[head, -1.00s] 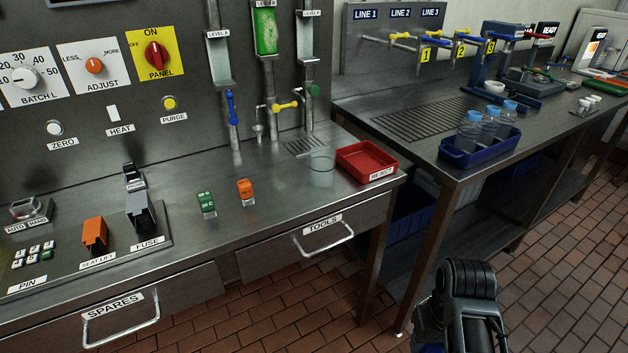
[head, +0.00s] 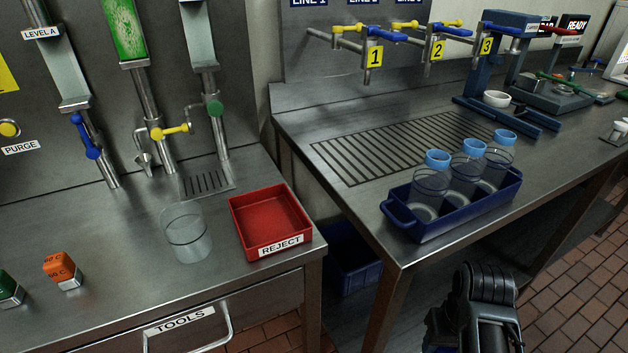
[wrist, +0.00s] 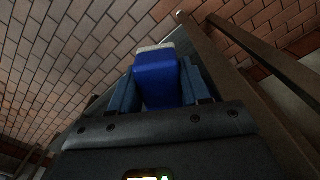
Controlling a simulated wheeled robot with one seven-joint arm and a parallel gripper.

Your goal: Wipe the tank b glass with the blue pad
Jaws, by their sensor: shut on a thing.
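My gripper (wrist: 158,88) shows in the wrist view, its two fingers shut on the blue pad (wrist: 156,76). The pad has a pale edge at its far end and points toward the brick floor, clear of the benches. The head view shows part of my arm at the lower right, but not the fingers or pad. Three upright gauge glasses stand at the upper left of the head view. The left one is labelled LEVEL A (head: 41,33). The middle glass (head: 124,28) is green and speckled, and the right glass (head: 199,45) is pale. No tank b label is readable now.
A clear beaker (head: 186,235) and a red REJECT tray (head: 270,222) stand below the gauges. Valve handles (head: 170,131) stick out there. A blue bottle carrier (head: 450,212) sits on the right bench. A gap separates the benches.

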